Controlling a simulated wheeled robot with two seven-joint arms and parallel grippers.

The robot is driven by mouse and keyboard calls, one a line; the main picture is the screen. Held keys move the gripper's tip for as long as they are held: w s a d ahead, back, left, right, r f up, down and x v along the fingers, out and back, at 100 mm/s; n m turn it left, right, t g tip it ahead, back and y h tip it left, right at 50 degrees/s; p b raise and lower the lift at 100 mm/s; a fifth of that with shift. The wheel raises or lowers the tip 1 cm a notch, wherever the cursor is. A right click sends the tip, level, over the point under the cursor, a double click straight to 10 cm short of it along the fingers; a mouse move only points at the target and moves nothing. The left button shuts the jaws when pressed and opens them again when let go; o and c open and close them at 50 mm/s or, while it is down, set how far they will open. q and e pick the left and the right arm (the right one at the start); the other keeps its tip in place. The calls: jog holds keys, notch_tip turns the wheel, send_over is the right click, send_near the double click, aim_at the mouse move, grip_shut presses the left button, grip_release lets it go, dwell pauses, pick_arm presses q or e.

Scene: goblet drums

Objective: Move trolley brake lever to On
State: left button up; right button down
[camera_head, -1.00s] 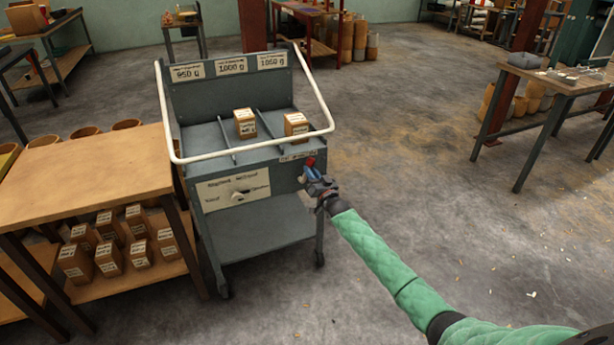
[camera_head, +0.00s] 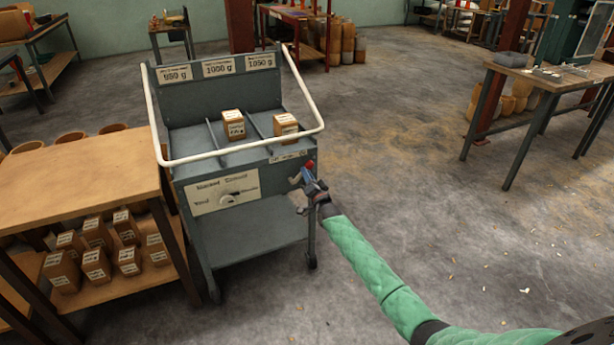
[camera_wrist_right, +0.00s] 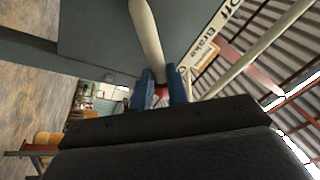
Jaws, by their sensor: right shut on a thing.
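The grey trolley (camera_head: 255,245) stands left of centre, with its brake label (camera_head: 288,157) on the right of the front top edge. The label shows partly in the wrist view (camera_wrist_right: 215,40), where "Off" and "Brake" can be read. The brake lever (camera_head: 295,179) is a pale bar with a red knob (camera_head: 309,165); it sticks out below the label. My right gripper (camera_head: 312,183) is shut on the lever's knob end. In the wrist view the pale lever (camera_wrist_right: 148,40) runs down between the blue fingers (camera_wrist_right: 160,92), with red between them. My left gripper is out of view.
A white rail (camera_head: 240,150) wraps the trolley top, close above my right gripper. Two boxes (camera_head: 233,125) stand in the trolley's compartments. A wooden table (camera_head: 80,175) adjoins on the left.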

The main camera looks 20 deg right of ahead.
jog(key=shift+f, duration=0.1)
jog(key=c, duration=1.4)
grip_release()
jog(key=shift+o, duration=0.2)
jog(key=v, duration=0.8)
